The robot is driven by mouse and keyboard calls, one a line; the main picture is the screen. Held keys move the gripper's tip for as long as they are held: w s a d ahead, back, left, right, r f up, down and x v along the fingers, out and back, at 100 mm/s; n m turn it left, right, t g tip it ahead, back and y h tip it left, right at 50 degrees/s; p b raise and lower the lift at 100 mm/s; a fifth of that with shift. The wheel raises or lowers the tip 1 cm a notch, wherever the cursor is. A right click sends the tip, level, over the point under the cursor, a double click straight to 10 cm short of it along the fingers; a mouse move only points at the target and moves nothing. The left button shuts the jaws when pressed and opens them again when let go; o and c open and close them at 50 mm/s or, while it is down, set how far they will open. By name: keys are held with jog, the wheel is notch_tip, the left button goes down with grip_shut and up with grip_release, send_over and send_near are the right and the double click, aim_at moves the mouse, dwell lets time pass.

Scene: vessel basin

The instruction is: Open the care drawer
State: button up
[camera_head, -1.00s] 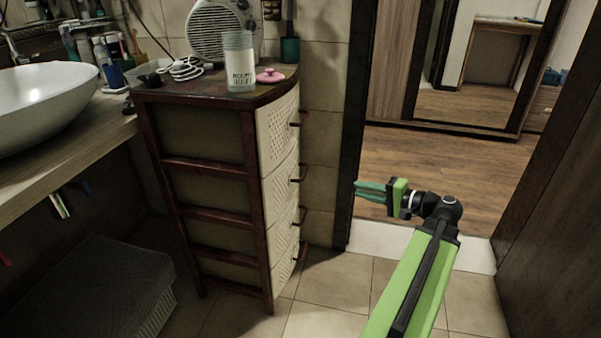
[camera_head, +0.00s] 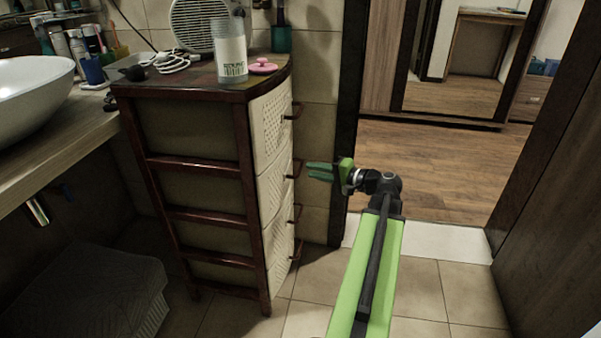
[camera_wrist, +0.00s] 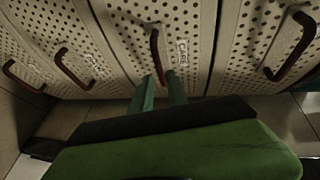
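The drawer cabinet (camera_head: 243,100) has a dark frame and several stacked, cream perforated drawers with dark bow handles. All the drawers look closed. My gripper (camera_head: 312,171) is level with the handle (camera_head: 297,168) of the second drawer (camera_head: 273,195) from the top. In the wrist view, the two green fingers of my gripper (camera_wrist: 161,84) are apart. The lower end of the handle (camera_wrist: 155,52) shows between their tips; I cannot tell if they touch it. A small label (camera_wrist: 182,52) beside this handle is too blurred to read, so I cannot confirm which is the care drawer.
A basin (camera_head: 30,95) is at the left, a dark basket (camera_head: 85,295) below. Tiled floor (camera_head: 415,290) is free before the doorway.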

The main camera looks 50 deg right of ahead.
aim_at(301, 167)
jog(key=x, duration=0.5)
jog(key=shift+w+b, duration=0.35)
jog(key=shift+w, duration=0.05)
jog(key=shift+c, duration=0.3)
grip_shut()
jog(key=shift+a, duration=0.1)
dwell(0.5)
